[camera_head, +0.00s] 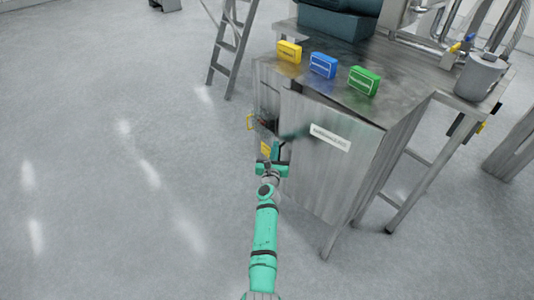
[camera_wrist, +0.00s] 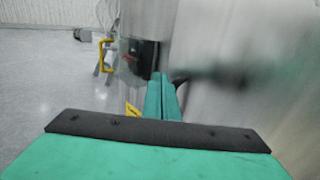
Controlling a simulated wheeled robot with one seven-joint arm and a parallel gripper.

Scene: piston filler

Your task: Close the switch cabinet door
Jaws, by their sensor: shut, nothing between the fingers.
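The steel cabinet stands under a worktop. Its broad panel (camera_head: 318,170) bears a white label and shows a dark gap along its top edge. To its left is a narrower face (camera_head: 266,92) with a yellow handle (camera_head: 249,122), a dark fitting with red on it and a yellow sign. I cannot tell for sure which panel is the door or how far it is open. My gripper (camera_head: 275,150) is shut and empty by the left edge of the broad panel. In the wrist view its fingers (camera_wrist: 162,97) are together, close beside blurred metal on the right; contact is unclear.
Yellow (camera_head: 289,51), blue (camera_head: 323,65) and green (camera_head: 364,81) boxes lie on the worktop, with a grey container (camera_head: 480,76) at right. A ladder (camera_head: 231,45) stands behind left. A table leg (camera_head: 330,241) stands front right. The floor at left is clear.

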